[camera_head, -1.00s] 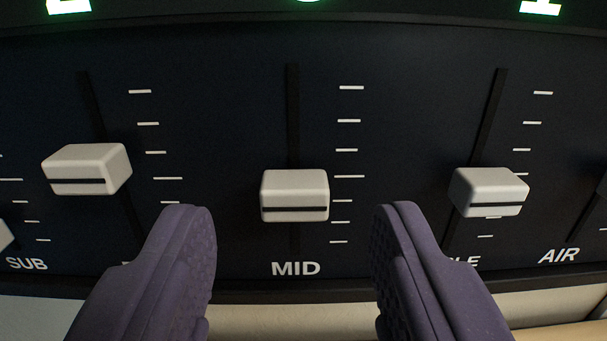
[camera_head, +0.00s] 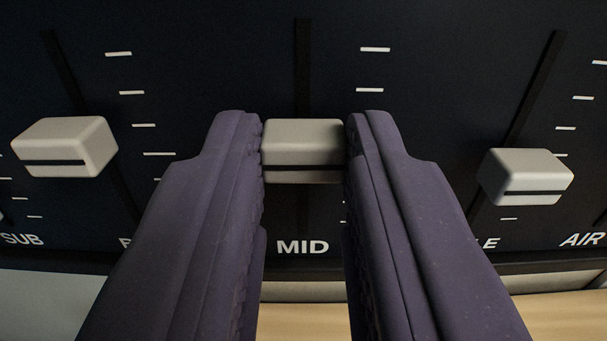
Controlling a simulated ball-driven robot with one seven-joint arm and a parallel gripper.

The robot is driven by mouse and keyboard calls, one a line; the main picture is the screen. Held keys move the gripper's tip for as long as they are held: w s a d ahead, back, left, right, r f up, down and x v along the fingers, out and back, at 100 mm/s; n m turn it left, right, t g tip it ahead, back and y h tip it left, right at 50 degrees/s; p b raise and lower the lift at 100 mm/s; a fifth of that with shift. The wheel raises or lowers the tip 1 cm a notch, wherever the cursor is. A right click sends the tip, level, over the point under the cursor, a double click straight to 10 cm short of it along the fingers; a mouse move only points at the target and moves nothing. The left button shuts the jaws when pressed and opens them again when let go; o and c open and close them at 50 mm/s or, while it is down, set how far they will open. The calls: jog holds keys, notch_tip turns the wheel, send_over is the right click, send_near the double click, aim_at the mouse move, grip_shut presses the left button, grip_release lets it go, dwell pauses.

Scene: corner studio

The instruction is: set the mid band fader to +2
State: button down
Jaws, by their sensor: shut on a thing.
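The mid band fader's cap (camera_head: 303,140) is a pale grey block with a dark line across its front. It sits on a dark vertical slot above the white MID label (camera_head: 302,247). My gripper (camera_head: 304,138) has purple ridged fingers, shut on the cap from its left and right sides. White scale marks (camera_head: 374,50) show to the right of the slot above the cap. The right finger hides most of the marks beside and below the cap, so I cannot read the exact setting.
A neighbouring fader cap (camera_head: 65,147) stands to the left, its label mostly hidden by my left finger. Another cap (camera_head: 526,177) stands to the right, a little lower. A pale ledge (camera_head: 300,292) runs below the dark panel (camera_head: 200,60).

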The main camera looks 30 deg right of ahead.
jog(key=shift+r, duration=0.75)
jog(key=c, duration=0.9)
grip_release()
jog(key=shift+a, duration=0.1)
jog(key=p+v, duration=0.1)
jog(key=v, duration=0.6)
jog(key=shift+s+a, duration=0.2)
jog(key=shift+s, duration=0.15)
